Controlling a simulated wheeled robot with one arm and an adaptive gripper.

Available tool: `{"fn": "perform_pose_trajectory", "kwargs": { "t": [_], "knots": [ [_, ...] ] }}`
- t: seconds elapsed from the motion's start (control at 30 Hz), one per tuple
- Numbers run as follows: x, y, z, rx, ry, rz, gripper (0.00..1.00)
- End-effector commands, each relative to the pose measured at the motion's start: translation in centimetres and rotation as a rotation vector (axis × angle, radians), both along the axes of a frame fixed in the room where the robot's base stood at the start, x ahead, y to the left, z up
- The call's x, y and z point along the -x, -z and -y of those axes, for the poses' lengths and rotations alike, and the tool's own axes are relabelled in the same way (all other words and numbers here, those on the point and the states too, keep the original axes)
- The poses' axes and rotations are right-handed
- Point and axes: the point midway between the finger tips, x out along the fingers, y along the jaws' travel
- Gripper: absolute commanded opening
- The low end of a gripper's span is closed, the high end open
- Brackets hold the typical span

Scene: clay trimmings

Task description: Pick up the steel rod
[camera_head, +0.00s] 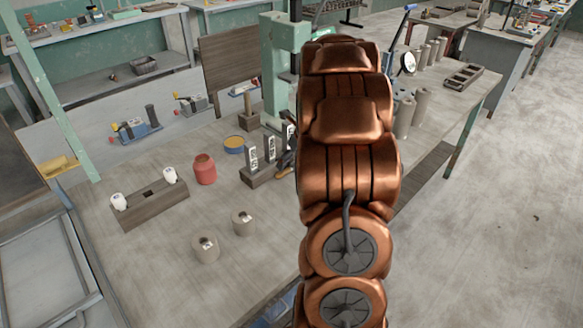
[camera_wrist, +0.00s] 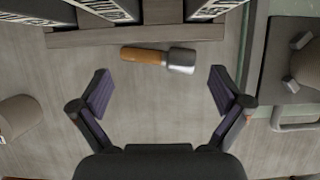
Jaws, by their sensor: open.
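My gripper (camera_wrist: 160,88) is open and empty in the wrist view, its two dark fingers spread wide above the tabletop. Just beyond the fingertips lies a tool with an orange-brown handle and a grey metal head (camera_wrist: 182,60). It lies crosswise beside a wooden block (camera_wrist: 130,37) and is apart from the fingers. I cannot make out a plain steel rod for certain in either view. In the head view my copper arm hides the gripper and part of the table. The block (camera_head: 262,177) with upright labelled plates shows left of my arm.
A green machine column (camera_head: 285,70) stands behind. Grey cylinders (camera_head: 421,107) stand at right. The front left tabletop is mostly clear.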

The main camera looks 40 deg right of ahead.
Motion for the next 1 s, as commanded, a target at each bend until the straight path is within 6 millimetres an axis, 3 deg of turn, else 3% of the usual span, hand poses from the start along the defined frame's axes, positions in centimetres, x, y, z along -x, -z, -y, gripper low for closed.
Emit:
{"fn": "perform_pose_trajectory", "kwargs": {
  "t": [0.23,0.53,1.0],
  "knots": [
    [-1.2,2.4,0.0,-0.001,0.0,-0.001,1.0],
    [-1.3,2.8,0.0,0.0,-0.001,0.0,0.99],
    [-1.3,2.8,0.0,-0.001,-0.001,-0.001,0.5]
  ]
}}
